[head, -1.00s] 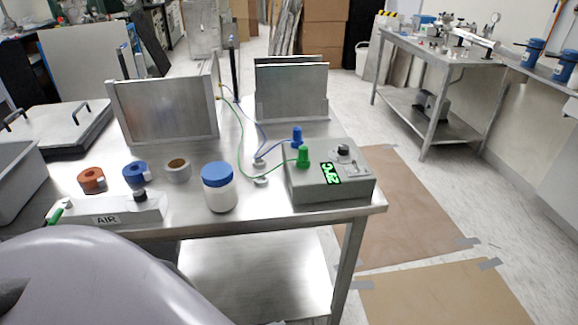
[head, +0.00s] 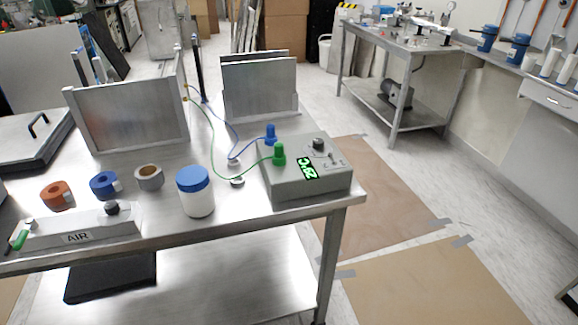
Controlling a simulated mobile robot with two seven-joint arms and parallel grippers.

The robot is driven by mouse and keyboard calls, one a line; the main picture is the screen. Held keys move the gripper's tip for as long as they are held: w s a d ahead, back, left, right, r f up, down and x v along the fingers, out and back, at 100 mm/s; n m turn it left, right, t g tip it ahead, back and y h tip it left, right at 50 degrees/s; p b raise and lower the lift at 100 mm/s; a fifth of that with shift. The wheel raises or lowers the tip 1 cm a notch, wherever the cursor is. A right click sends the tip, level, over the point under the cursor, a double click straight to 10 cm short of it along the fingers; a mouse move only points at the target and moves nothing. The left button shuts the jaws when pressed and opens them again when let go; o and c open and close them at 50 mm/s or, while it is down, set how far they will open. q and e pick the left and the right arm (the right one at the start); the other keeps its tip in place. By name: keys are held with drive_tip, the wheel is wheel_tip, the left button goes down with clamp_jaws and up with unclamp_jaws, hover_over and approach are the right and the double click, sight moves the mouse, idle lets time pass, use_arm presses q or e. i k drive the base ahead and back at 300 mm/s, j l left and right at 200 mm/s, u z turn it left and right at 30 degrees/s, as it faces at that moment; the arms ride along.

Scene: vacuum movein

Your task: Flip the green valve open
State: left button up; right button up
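A small green handle (head: 19,238) sticks out at the left end of the white box labelled AIR (head: 85,229), near the front left of the steel table. It looks like the green valve and is tilted. A black knob (head: 112,208) sits on top of the same box. A green plug (head: 279,154) with a green wire stands on the grey control box (head: 308,180) at the table's right. Neither gripper is in view.
Metal plates stand behind. A black flat object (head: 110,277) lies on the lower shelf.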

sight(31, 223)
drive_tip(key=u, duration=1.6)
